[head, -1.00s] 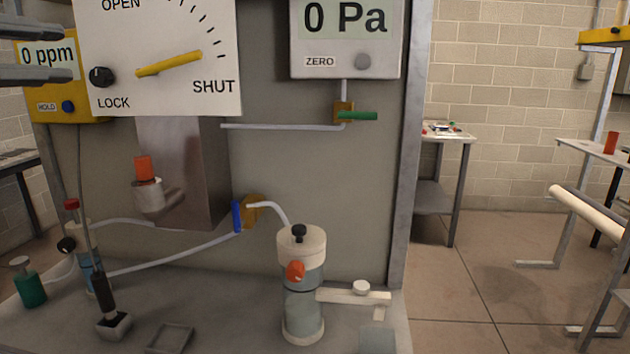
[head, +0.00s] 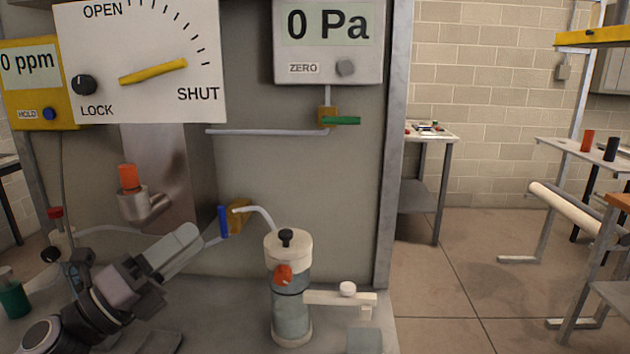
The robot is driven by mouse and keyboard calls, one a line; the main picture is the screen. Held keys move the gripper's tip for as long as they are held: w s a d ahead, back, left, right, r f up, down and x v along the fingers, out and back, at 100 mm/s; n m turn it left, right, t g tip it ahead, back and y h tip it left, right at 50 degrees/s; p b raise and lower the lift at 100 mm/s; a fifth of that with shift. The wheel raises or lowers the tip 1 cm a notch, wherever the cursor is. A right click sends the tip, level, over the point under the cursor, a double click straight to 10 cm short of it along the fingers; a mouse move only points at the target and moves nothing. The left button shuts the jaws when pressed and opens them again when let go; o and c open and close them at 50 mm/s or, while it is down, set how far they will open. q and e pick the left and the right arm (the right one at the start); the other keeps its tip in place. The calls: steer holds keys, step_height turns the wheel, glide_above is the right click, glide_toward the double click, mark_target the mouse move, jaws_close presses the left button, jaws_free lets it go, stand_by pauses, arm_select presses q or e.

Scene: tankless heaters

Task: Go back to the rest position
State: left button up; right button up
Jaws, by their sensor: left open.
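My left gripper (head: 192,240) is at the lower left of the head view, on an arm that comes in from the bottom left corner. Its light grey fingers point up and to the right, in front of the bench and panel. They overlap in this view; the gripper is open, and I see nothing held between them. The blue-handled valve (head: 223,221) and its pale hose appear just beyond the fingertips; I cannot tell the depth gap. My right gripper is not in view.
A green bottle (head: 14,298) stands at the far left. The dial panel (head: 140,60) hangs above. Open floor (head: 440,285) lies to the right.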

arm_select(q)
steer(key=s+a+f+n+y, duration=0.1)
steer(key=s+f+n+y, duration=0.3)
steer(key=f+n, duration=0.55)
steer(key=s+a+f+n+y, duration=0.1)
steer(key=s+f+n+y, duration=0.3)
steer(key=f+n, duration=0.55)
steer(key=s+a+f+n+y, duration=0.1)
steer(key=s+f+n+y, duration=0.2)
steer(key=f+n+y, duration=0.55)
steer(key=s+d+f+n+g+h+p, duration=0.1)
steer(key=s+f+n+g, duration=0.3)
steer(key=s+f, duration=0.6)
step_height(320, 180, down, 2)
steer(key=shift+s+d+f+n+g+h, duration=0.2)
steer(key=shift+n+g+h, duration=0.25)
steer(key=shift+h, duration=0.2)
steer(key=shift+r, duration=0.1)
